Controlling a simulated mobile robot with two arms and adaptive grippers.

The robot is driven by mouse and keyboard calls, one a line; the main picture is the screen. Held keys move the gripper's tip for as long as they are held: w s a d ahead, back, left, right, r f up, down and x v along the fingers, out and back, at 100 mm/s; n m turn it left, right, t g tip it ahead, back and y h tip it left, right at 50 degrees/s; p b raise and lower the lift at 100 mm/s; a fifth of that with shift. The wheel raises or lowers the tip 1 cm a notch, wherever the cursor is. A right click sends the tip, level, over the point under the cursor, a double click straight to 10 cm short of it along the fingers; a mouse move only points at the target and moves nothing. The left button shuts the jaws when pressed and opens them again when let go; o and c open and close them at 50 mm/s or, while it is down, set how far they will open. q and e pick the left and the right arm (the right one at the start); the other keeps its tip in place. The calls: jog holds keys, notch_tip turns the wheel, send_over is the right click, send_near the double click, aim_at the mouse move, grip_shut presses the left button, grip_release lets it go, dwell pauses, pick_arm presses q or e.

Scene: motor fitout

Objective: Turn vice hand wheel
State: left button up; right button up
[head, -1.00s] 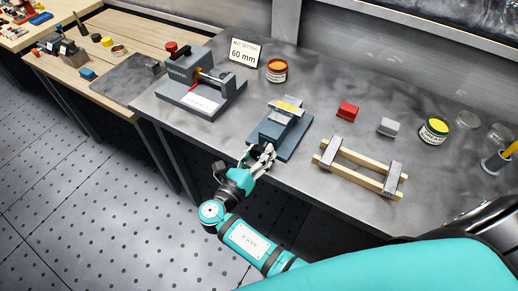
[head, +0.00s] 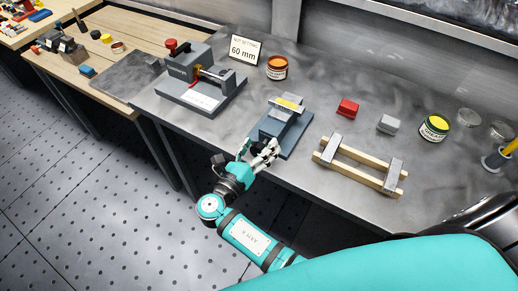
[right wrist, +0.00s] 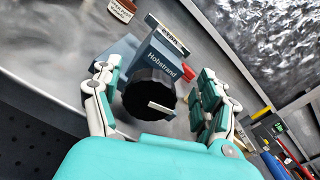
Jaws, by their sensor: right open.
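The blue-grey vice (head: 278,128) stands near the front edge of the grey bench, with a yellow-topped bar across it. In the right wrist view the vice (right wrist: 160,66) carries the word Hobstrand. Its black ribbed hand wheel (right wrist: 148,92) faces the camera, with a pale handle (right wrist: 161,109) low on its face. My right gripper (head: 258,147) is open at the front of the vice. In the right wrist view the gripper (right wrist: 157,72) has fingers on either side of the wheel, seemingly apart from it. My left gripper is out of view.
A larger grey vice-like device (head: 205,88) stands left of the vice. A 60 mm sign (head: 243,50) and an orange-topped tin (head: 277,68) are behind. A wooden frame (head: 360,165), a red block (head: 348,108) and a grey block (head: 390,124) lie to the right.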

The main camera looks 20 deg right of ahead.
aim_at(259, 145)
notch_tip(259, 145, up, 8)
jog(key=shift+r, duration=0.2)
